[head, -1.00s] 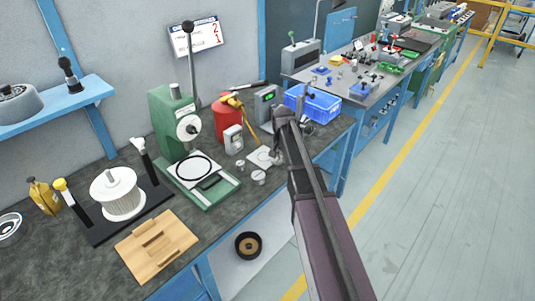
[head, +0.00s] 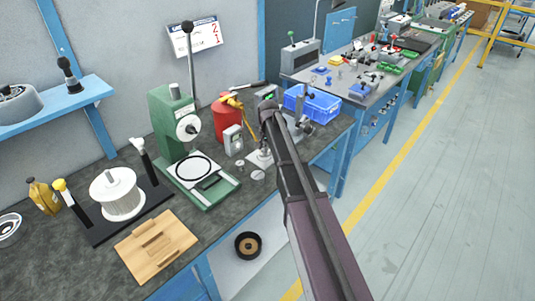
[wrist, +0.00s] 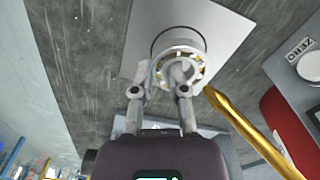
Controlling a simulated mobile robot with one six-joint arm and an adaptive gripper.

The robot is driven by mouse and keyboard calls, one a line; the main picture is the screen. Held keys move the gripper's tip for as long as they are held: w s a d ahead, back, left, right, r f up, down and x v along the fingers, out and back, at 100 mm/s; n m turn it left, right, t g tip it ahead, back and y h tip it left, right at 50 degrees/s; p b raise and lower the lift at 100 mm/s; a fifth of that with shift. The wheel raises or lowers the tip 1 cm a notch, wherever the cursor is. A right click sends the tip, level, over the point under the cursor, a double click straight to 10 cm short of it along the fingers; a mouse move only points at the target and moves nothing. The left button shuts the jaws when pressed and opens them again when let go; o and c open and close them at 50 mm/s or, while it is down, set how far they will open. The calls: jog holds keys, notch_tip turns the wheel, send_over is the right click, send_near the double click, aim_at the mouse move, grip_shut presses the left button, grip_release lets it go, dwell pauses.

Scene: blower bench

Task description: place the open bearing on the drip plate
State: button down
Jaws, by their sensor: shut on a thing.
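The open bearing (wrist: 180,68), a metal ring with balls and a brass-coloured cage showing, is between the fingertips of my gripper (wrist: 165,84) in the wrist view. My gripper is shut on it. Beyond the bearing lies the pale, flat drip plate (wrist: 222,32), with a dark-edged round shape on it partly hidden by the bearing. I cannot tell whether the bearing touches the plate. In the head view the drip plate (head: 256,162) lies on the bench, partly covered by my arm and gripper (head: 266,152).
A yellow tool (wrist: 240,120) and a red container (wrist: 285,125) stand close on the right in the wrist view. The green press (head: 182,135) is left of the plate in the head view.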

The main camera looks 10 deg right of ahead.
aim_at(268, 152)
jog(key=shift+f+b, duration=0.8)
jog(key=shift+f, duration=0.2)
jog(key=c, duration=0.7)
grip_release()
jog(key=shift+r, duration=0.1)
jog(key=shift+o, duration=0.2)
jog(key=shift+r, duration=0.15)
notch_tip(268, 152, up, 12)
jog(key=p, duration=1.2)
jog(key=s+a+n, duration=0.1)
jog(key=s+n, duration=0.5)
jog(key=s, duration=2.2)
jog(key=shift+s, duration=0.15)
